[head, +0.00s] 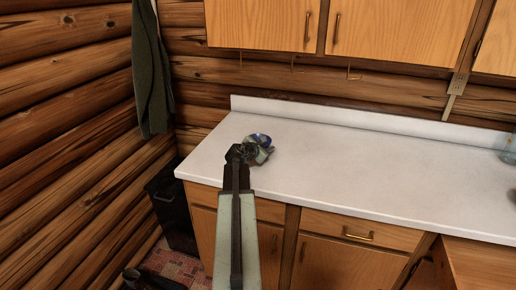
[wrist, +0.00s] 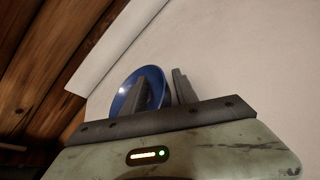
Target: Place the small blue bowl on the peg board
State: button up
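The small blue bowl (head: 262,138) is near the back left of the white counter in the head view, partly hidden by my gripper (head: 257,150). In the wrist view the bowl (wrist: 125,90) shows its shiny blue inside and rim. My gripper (wrist: 162,90) has its two grey fingers apart. The left finger overlaps the bowl's inside, and the right finger stands just past its right rim. The rim lies between them; a firm grip does not show. I cannot tell whether the bowl touches the counter. No peg board is identifiable.
The white counter (head: 350,165) is clear to the right, up to a glass item (head: 509,150) at the far edge. Upper cabinets (head: 400,25) hang above it. A log wall (head: 70,120), a hanging dark cloth (head: 150,75) and a black bin (head: 172,208) are left.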

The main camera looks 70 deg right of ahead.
grip_shut()
notch_tip(320, 180, up, 10)
jog(key=p, duration=1)
